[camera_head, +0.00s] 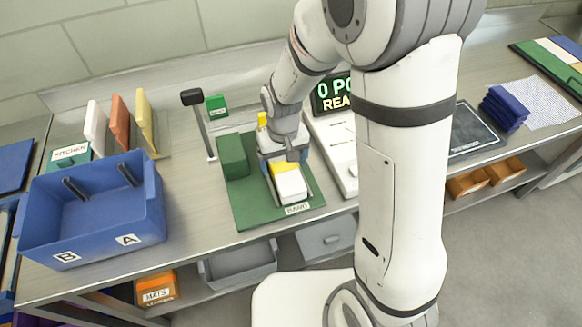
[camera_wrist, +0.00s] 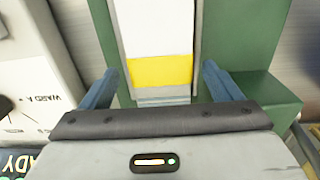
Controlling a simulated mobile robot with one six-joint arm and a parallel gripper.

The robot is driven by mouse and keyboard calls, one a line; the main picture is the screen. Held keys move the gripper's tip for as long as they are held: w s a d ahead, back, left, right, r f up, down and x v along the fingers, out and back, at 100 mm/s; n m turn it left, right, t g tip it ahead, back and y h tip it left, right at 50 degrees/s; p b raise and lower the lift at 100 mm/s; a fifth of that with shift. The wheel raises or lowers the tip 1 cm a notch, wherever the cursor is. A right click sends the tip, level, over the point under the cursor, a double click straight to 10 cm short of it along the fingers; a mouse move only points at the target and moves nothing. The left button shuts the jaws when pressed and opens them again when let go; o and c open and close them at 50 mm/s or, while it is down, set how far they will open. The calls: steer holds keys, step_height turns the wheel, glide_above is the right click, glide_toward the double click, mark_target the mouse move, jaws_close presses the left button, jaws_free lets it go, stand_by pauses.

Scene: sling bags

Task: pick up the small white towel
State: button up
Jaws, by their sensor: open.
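The small white towel (camera_head: 291,187) lies on a green mat (camera_head: 247,213) and has a yellow band across it. In the wrist view the white towel (camera_wrist: 155,25) runs up the middle, with its yellow band nearest me. My gripper (camera_head: 283,160) is over the towel's far part, pointing down and hiding some of it. In the wrist view my gripper (camera_wrist: 160,70) is open, one blue finger on each side of the towel, with gaps between. Whether the fingertips are down at towel height I cannot tell.
A green block (camera_head: 232,156) stands on the mat left of the towel. A white device (camera_head: 334,145) with a lit display (camera_head: 332,94) is close on the right. A blue bin (camera_head: 92,208) and a thin post (camera_head: 203,130) stand to the left. A blue stack (camera_head: 504,108) lies far right.

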steer(key=c, duration=1.2)
